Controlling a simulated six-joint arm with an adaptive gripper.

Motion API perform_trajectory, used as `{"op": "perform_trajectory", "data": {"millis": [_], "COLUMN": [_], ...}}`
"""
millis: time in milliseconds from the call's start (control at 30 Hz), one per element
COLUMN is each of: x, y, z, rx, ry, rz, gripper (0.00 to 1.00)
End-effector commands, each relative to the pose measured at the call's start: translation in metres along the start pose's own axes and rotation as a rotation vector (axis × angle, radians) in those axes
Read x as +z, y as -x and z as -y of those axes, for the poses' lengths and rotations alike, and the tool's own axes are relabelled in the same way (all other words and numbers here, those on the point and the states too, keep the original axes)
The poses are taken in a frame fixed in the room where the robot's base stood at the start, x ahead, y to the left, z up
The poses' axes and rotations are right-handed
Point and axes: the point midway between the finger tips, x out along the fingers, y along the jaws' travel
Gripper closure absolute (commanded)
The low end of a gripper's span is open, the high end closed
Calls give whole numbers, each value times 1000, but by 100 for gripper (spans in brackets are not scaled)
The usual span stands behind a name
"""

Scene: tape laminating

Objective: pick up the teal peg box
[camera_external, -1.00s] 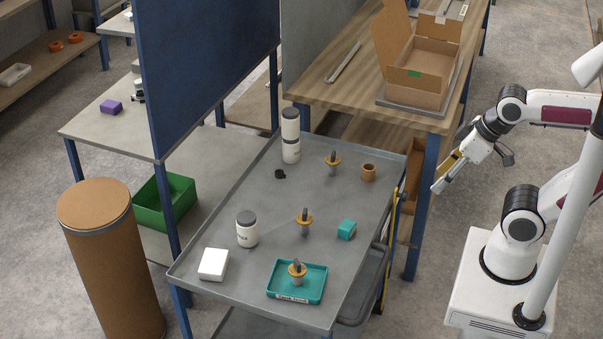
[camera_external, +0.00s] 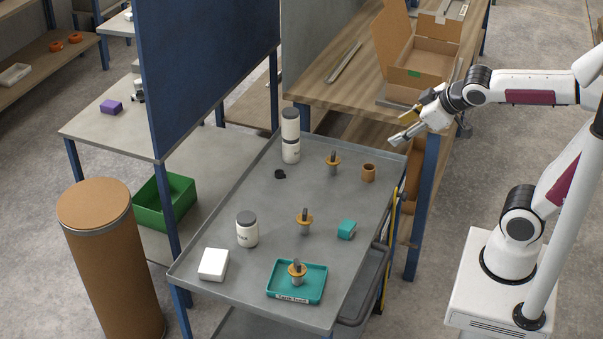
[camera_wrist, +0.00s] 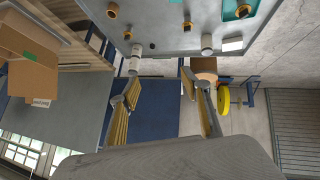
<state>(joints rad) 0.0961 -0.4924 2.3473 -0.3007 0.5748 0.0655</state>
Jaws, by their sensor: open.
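The teal peg box (camera_external: 346,229) is a small teal block on the right part of the grey cart top, near its right edge. My gripper (camera_external: 405,134) is open and empty in the air by the cart's far right corner, well away from the box. In the wrist view my gripper (camera_wrist: 162,92) shows its two fingers spread wide with nothing between them. A sliver of teal at that view's top edge may be the peg box, but I cannot tell.
A teal tray (camera_external: 310,292) holding a grey peg with an orange collar lies at the cart's near end. Another collared peg (camera_external: 304,221) stands left of the box. An orange cup (camera_external: 368,173) stands behind it. A wooden bench (camera_external: 400,111) with cartons borders the cart's far right.

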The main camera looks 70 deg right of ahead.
Motion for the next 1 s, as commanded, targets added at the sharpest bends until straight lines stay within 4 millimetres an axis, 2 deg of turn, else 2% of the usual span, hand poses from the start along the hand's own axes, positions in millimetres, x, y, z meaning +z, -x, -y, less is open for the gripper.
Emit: {"op": "perform_trajectory", "data": {"millis": [200, 533, 800, 1000], "x": [-54, -127, -173, -198], "y": [-29, -74, -116, -150], "z": [-29, -60, -72, -74], "rx": [72, 129, 126, 96], "ry": [67, 196, 313, 403], "rz": [-90, -226, -325, -391], "gripper": [53, 53, 53, 53]}}
